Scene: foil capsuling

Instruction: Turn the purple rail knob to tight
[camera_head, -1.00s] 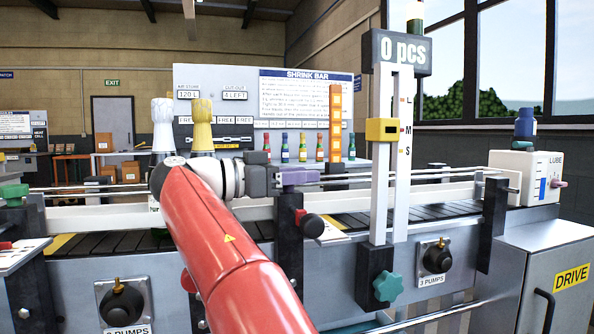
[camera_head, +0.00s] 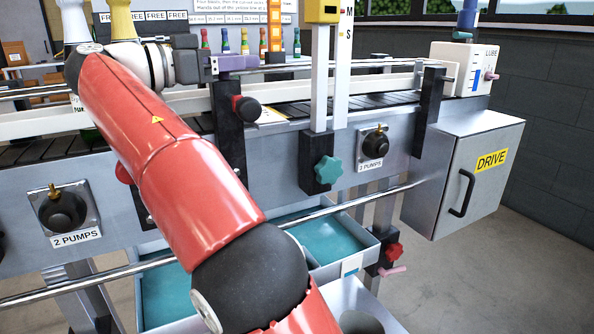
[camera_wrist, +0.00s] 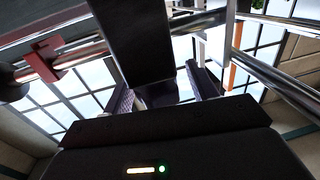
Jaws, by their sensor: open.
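The purple rail knob (camera_head: 238,62) shows in the head view at the conveyor's guide rail, just right of my gripper (camera_head: 212,66). My gripper points right, towards the knob, with its fingers at or very near the knob's left end. I cannot tell whether they touch it. The knob is not clearly made out there, and a dark block fills the upper middle. The knob's tightness marking cannot be read.
A black knob (camera_head: 248,109) on a dark post sits just below the purple knob. A teal star knob (camera_head: 328,170) is on the white upright's base. Metal rails run along the conveyor. A red clamp (camera_wrist: 50,62) shows in the wrist view. Bottles (camera_head: 245,42) stand behind.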

